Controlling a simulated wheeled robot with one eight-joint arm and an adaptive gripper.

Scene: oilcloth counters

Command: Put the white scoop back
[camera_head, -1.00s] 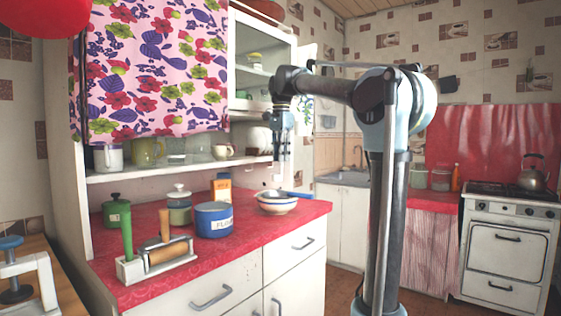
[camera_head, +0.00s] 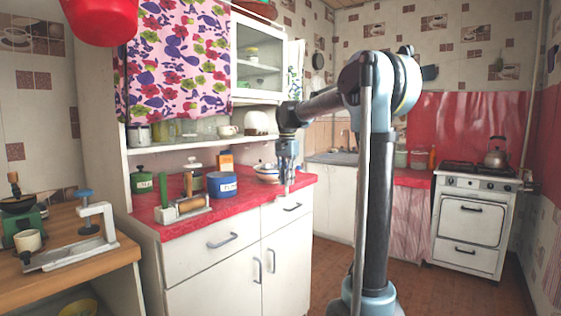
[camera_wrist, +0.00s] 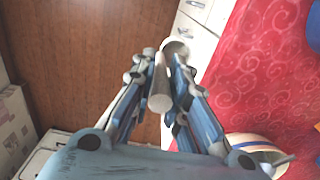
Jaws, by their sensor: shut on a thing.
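My gripper (camera_wrist: 166,68) is shut on the white scoop (camera_wrist: 160,92) in the wrist view. The scoop shows as a pale cylinder with a rounded end between the fingers. In the head view my gripper (camera_head: 287,178) points down at the counter's right front edge, and the scoop is too small there to make out clearly. A striped bowl (camera_head: 267,173) stands on the red counter (camera_head: 245,204) just behind my gripper; it also shows at the lower right of the wrist view (camera_wrist: 248,142).
A blue flour tin (camera_head: 221,185), a green canister (camera_head: 143,181) and a rack with upright handles (camera_head: 183,210) stand on the counter. A wooden table (camera_head: 90,252) with a clamp is at the left. A stove (camera_head: 468,220) stands far right. The brown floor is open between.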

